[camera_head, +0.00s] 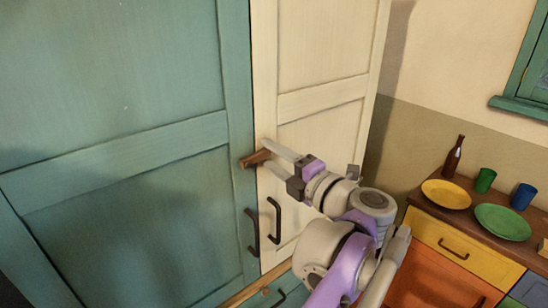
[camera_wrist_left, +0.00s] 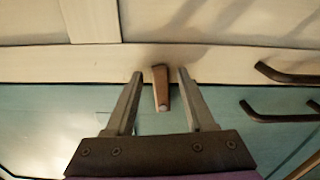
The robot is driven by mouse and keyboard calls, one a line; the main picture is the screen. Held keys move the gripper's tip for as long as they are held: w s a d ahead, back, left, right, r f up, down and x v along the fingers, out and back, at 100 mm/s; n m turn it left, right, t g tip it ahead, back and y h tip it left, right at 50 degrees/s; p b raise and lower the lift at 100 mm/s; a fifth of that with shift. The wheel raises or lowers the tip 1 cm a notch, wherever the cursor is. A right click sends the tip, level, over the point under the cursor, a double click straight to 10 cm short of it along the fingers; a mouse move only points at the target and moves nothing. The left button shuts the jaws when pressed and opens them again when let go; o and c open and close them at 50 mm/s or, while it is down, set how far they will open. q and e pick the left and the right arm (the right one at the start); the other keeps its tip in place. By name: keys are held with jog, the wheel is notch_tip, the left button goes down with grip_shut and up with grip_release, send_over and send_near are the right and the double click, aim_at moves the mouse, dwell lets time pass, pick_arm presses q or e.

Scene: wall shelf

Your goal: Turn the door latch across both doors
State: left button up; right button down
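The brown wooden latch (camera_head: 249,160) sits at the seam between the teal door (camera_head: 130,165) and the cream door (camera_head: 318,125). It lies roughly level in the head view and reaches over the seam onto both doors. My left gripper (camera_head: 264,152) is open at the latch, coming from the cream door's side. In the left wrist view the latch (camera_wrist_left: 162,90) stands between the two fingers of the left gripper (camera_wrist_left: 160,73), with a gap on each side. My right gripper is in neither view.
Two dark handles, one on the teal door (camera_head: 252,232) and one on the cream door (camera_head: 274,220), hang below the latch. A sideboard (camera_head: 455,215) at the right holds plates, cups and a bottle (camera_head: 453,158).

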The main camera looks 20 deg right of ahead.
pick_arm(q)
jog(key=shift+s, duration=0.1)
jog(key=b+v, duration=0.1)
jog(key=v, duration=0.9)
jog(key=shift+s, duration=0.3)
jog(key=shift+d, duration=0.1)
